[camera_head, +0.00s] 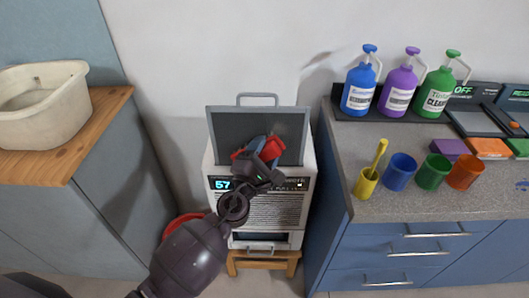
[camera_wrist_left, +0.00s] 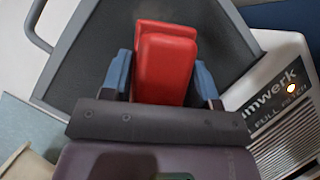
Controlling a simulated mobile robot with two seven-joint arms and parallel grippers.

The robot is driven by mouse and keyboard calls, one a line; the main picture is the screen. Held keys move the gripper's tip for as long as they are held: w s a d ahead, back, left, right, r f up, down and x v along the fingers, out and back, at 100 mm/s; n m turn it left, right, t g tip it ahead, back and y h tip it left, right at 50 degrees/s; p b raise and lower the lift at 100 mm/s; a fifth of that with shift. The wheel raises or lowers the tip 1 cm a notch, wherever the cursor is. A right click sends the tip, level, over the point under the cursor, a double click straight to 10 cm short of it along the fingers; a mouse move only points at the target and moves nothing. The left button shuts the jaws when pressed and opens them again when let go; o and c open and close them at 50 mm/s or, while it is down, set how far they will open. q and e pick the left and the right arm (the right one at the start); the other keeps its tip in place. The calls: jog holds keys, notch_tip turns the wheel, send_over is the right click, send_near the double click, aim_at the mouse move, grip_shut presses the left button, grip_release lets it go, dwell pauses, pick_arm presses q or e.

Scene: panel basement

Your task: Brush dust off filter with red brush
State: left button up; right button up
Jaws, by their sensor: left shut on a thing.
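The filter (camera_head: 232,124) is a dark grey panel in a lighter grey frame with a handle on top, standing upright out of the top of a white machine (camera_head: 294,206). My left gripper (camera_head: 262,147) is in front of the filter's lower middle, its blue fingers shut on the red brush (camera_head: 239,153). In the left wrist view the red brush (camera_wrist_left: 166,60) sits between the fingers (camera_wrist_left: 161,78), over the dark filter face (camera_wrist_left: 100,45). Whether the brush touches the filter, and any dust, I cannot tell. My right gripper is not in view.
The machine stands on a wooden stool (camera_head: 262,256). A red object (camera_head: 178,224) is partly hidden behind my arm. A beige basin (camera_head: 45,108) is at left.

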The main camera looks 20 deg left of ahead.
pick_arm(q)
jog(key=shift+w+a, duration=0.1)
jog(key=shift+w, duration=0.2)
